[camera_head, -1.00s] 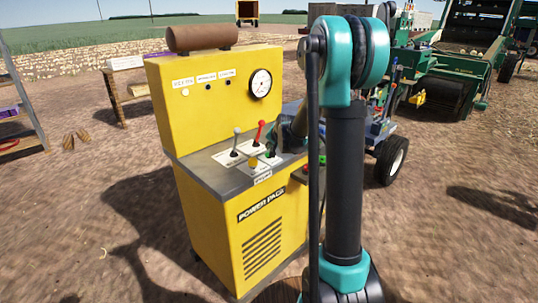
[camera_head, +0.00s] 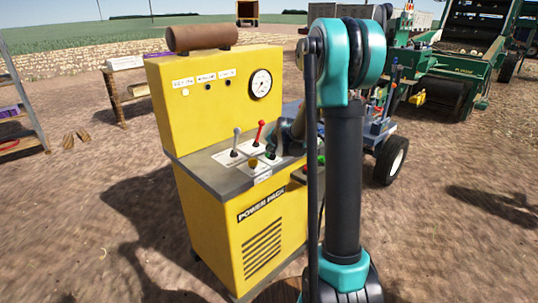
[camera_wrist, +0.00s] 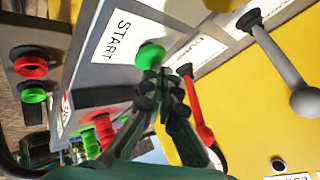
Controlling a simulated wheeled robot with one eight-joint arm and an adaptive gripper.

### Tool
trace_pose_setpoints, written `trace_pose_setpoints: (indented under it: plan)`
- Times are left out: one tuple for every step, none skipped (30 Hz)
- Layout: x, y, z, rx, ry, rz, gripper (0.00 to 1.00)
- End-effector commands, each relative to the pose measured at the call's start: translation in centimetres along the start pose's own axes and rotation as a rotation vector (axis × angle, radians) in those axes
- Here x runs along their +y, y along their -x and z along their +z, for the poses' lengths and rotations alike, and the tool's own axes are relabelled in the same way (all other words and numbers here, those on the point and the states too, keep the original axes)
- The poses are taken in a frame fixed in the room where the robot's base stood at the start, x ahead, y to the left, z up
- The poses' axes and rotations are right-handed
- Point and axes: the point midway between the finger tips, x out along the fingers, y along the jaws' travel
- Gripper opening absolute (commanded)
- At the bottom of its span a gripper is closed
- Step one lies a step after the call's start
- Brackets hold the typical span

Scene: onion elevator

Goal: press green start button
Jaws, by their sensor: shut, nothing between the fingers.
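The green start button (camera_wrist: 150,53) sits beside a white START label (camera_wrist: 122,38) on the grey panel in the wrist view. My gripper (camera_wrist: 162,77) is shut and empty, with its fingertips right at the button's lower edge in that picture. I cannot tell whether they touch it. In the head view, my gripper (camera_head: 278,146) is low over the control shelf of the yellow power pack (camera_head: 215,95). My arm hides part of the shelf there.
A red lever (camera_wrist: 192,105) and a grey lever (camera_wrist: 278,62) stand close to my gripper. A side box carries a red button (camera_wrist: 30,66) and another green button (camera_wrist: 34,95). A gauge (camera_head: 261,83) is on the upright panel. Green machinery (camera_head: 450,70) stands behind at right.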

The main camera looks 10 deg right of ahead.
Motion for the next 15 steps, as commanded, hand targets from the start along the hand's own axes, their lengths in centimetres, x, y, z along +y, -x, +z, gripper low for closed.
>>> trace_pose_setpoints:
  plan:
    - [0.03, -0.05, 0.03, 0.0, 0.0, 0.0, 0.0]
    - [0.05, -0.07, 0.05, 0.0, 0.0, 0.0, 0.0]
    - [0.07, -0.1, 0.07, 0.0, 0.0, 0.0, 0.0]
    - [0.08, -0.12, 0.09, 0.0, 0.0, 0.0, 0.0]
    - [0.1, -0.14, 0.1, 0.0, 0.0, 0.0, 0.0]
    - [0.12, -0.17, 0.13, 0.0, 0.0, 0.0, 0.0]
    - [0.14, -0.2, 0.14, 0.0, 0.0, 0.0, 0.0]
    - [0.15, -0.22, 0.16, 0.0, 0.0, 0.0, 0.0]
    - [0.18, -0.25, 0.18, 0.0, 0.0, 0.0, 0.0]
    - [0.19, -0.27, 0.19, 0.0, 0.0, 0.0, 0.0]
    - [0.21, -0.29, 0.21, 0.0, 0.0, 0.0, 0.0]
    - [0.22, -0.32, 0.23, 0.0, 0.0, 0.0, 0.0]
    - [0.24, -0.34, 0.25, 0.0, 0.0, 0.0, 0.0]
    - [0.26, -0.37, 0.27, 0.0, 0.0, 0.0, 0.0]
    - [0.28, -0.4, 0.29, 0.0, 0.0, 0.0, 0.0]
